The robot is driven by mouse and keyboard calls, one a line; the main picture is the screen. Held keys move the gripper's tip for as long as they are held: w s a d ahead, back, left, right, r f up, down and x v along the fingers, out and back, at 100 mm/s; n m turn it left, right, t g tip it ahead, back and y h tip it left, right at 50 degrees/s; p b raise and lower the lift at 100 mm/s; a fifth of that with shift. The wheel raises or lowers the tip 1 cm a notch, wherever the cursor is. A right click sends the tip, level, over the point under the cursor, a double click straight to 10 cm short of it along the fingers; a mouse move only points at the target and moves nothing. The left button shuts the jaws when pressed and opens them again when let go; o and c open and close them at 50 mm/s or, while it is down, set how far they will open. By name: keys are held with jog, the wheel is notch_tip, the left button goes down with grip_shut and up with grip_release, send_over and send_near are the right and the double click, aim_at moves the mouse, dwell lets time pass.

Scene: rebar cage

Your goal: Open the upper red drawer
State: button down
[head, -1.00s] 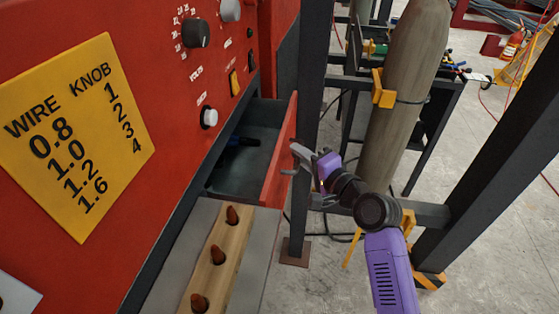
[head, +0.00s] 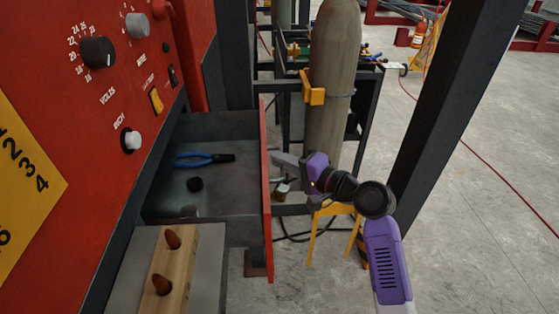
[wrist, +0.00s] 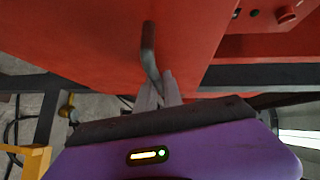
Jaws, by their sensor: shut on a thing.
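The upper red drawer (head: 266,200) stands pulled well out of the red machine (head: 100,85), its grey inside in view from above. Pliers with blue handles (head: 200,158) and a small black round piece (head: 195,184) lie in it. My gripper (head: 278,160) is at the outer face of the drawer front in the head view. In the wrist view my gripper (wrist: 158,88) has its fingers together on the grey bar handle (wrist: 149,50) of the red front.
A tall gas cylinder (head: 330,80) and a dark post (head: 430,110) stand beyond my arm. Concrete floor (head: 480,220) is open at the right.

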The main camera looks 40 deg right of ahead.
jog(key=c, duration=1.8)
grip_release()
jog(key=shift+o, duration=0.2)
jog(key=s+d+r+b, duration=0.1)
jog(key=s, duration=0.6)
jog(key=shift+s, duration=0.3)
